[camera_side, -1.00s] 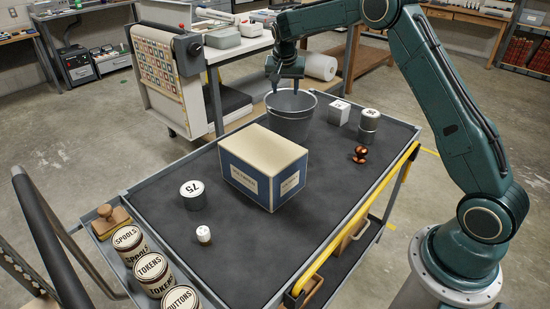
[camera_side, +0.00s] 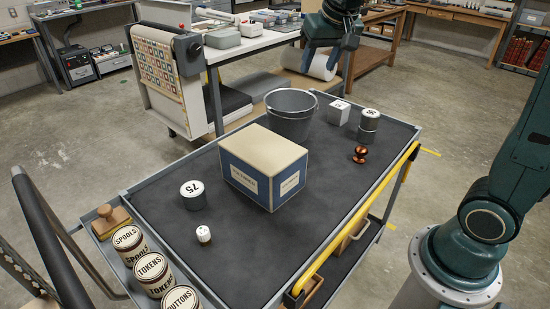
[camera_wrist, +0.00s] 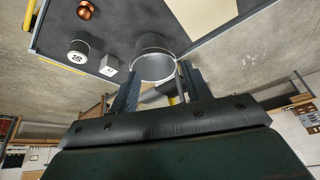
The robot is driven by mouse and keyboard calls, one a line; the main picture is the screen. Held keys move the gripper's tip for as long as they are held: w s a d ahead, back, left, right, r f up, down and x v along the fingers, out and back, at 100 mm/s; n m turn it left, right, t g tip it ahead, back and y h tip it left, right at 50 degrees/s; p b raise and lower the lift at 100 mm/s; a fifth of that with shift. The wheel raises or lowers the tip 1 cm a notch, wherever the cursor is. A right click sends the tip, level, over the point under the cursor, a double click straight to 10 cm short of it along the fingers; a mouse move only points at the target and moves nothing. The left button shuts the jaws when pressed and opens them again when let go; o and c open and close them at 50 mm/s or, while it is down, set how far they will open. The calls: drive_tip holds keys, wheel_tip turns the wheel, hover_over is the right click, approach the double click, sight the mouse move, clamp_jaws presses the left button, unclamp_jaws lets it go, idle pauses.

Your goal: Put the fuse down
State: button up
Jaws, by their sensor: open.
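My gripper (camera_side: 320,64) is open above and behind the grey metal bucket (camera_side: 290,118) in the side view, clear of it. In the wrist view its two fingers (camera_wrist: 158,84) stand apart with nothing held between them, and the bucket (camera_wrist: 153,46) shows beyond the tips. I cannot pick out a fuse for certain in either view. The inside of the bucket is mostly hidden, so I cannot tell what lies in it.

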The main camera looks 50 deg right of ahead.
drive_tip(key=s+a+f+n, duration=0.1)
drive_tip(key=s+a, duration=0.1)
drive_tip(key=s, duration=0.5)
drive_tip(key=s+a+f+n+y, duration=0.1)
drive_tip(key=s+a+n, duration=0.1)
drive_tip(key=s, duration=0.5)
drive_tip(key=s+a+f+n+t, duration=0.1)
drive_tip(key=s+a+n, duration=0.1)
drive_tip(key=s, duration=0.6)
drive_tip(key=shift+a+f+y, duration=0.3)
drive_tip(key=shift+a+y, duration=0.1)
drive_tip(key=shift+a, duration=0.3)
